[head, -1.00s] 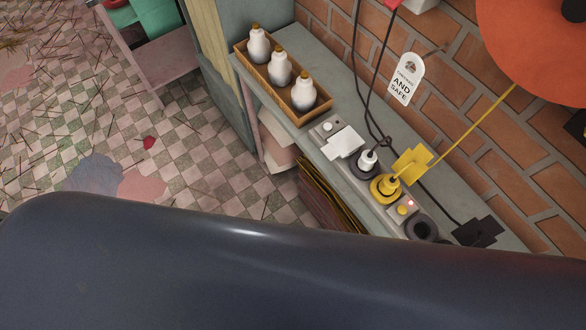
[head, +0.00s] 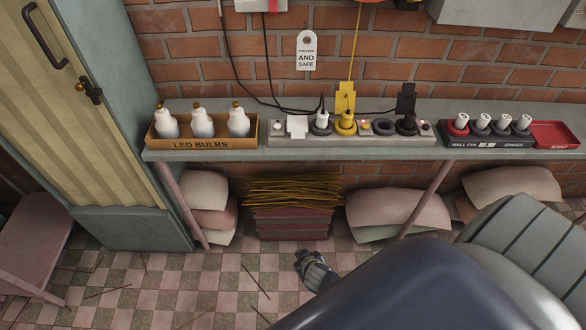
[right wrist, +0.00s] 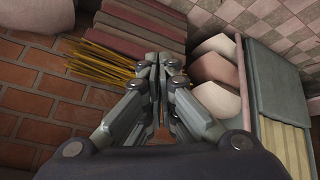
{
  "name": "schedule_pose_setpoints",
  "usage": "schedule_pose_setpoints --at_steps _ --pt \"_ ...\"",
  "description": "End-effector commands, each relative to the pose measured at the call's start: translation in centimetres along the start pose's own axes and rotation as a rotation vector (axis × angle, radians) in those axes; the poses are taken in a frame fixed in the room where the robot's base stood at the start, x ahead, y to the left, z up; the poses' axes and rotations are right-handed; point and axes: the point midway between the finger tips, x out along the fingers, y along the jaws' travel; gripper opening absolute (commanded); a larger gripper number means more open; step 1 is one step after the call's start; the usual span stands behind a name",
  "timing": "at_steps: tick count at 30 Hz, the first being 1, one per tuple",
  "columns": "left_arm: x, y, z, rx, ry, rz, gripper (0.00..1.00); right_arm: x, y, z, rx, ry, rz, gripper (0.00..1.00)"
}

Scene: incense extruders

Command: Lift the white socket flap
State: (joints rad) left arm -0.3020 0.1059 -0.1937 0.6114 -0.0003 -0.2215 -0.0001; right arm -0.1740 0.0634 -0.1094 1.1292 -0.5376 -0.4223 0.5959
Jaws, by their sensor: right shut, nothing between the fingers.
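The white socket flap (head: 297,126) lies flat near the left end of a grey power strip (head: 280,141) on the shelf. A white plug (head: 322,119) stands in a dark ring just right of it. A yellow flap (head: 345,97) and a black flap (head: 406,99) stand raised behind their plugs. My right gripper (head: 304,262) is below and in front of the shelf, over the tiled floor, well apart from the flap. In the right wrist view its fingers (right wrist: 160,68) are together with nothing between them. My left gripper is not in view.
A bulb box (head: 155,138) stands left of the strip, and a black and red tray (head: 545,141) is on the right. Cords hang behind the strip. A brown stack (head: 290,224) with yellow sticks is under the shelf. A cabinet (head: 130,225) stands on the left.

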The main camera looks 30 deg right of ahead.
Motion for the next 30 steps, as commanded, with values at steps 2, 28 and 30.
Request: schedule_pose_setpoints --at_steps 2,28,30 --pt "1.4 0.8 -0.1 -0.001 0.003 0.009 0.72 0.2 1.8 -6.7 0.065 0.124 0.062 0.0" --pt "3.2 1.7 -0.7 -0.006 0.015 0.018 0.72 -9.4 12.8 -31.2 0.405 0.659 0.3 0.0" --pt "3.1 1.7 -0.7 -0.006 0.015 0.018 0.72 -9.1 13.0 -31.6 0.404 0.657 0.3 0.0"
